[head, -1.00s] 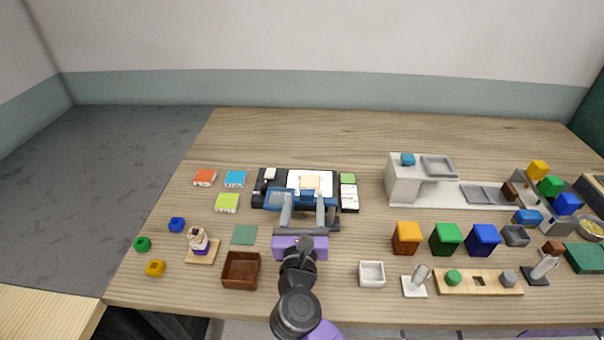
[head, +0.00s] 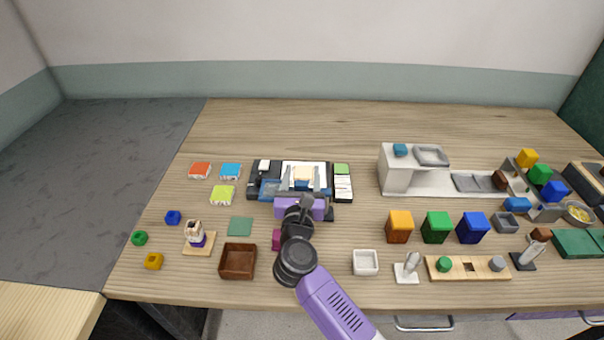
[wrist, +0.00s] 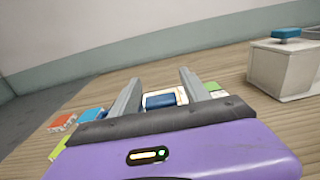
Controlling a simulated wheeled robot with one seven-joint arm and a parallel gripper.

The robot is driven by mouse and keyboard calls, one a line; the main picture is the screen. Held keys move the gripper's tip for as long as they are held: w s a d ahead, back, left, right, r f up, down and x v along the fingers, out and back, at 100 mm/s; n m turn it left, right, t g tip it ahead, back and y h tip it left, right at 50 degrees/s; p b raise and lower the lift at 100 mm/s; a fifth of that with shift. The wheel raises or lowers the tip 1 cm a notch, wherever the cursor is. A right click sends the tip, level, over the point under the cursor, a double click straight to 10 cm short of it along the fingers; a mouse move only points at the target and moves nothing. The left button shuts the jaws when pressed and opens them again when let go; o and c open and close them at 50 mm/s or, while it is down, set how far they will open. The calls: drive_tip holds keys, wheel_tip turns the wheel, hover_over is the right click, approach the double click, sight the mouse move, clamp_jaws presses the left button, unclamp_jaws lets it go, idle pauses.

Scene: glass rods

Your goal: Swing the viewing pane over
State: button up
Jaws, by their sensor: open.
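A dark, flat device (head: 262,168) with a white panel lies near the middle of the table. A blue-framed piece (head: 268,189), which looks like the viewing pane, shows at its front left; my gripper hides part of it. A cream block (head: 303,173) sits on the white panel. My gripper (head: 301,178) reaches over the device, its two fingers apart and empty. In the wrist view, my gripper (wrist: 161,78) has its fingers spread, with a blue piece (wrist: 160,101) in a pale frame seen between them. Whether a finger touches the pane cannot be told.
A holder with green and white blocks (head: 342,184) adjoins the device's right side. Red, blue and lime blocks (head: 222,195) lie to its left. A brown tray (head: 238,261) and white dish (head: 365,262) stand in front. The table behind the device is clear.

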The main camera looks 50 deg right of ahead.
clamp_jaws()
idle(1.4)
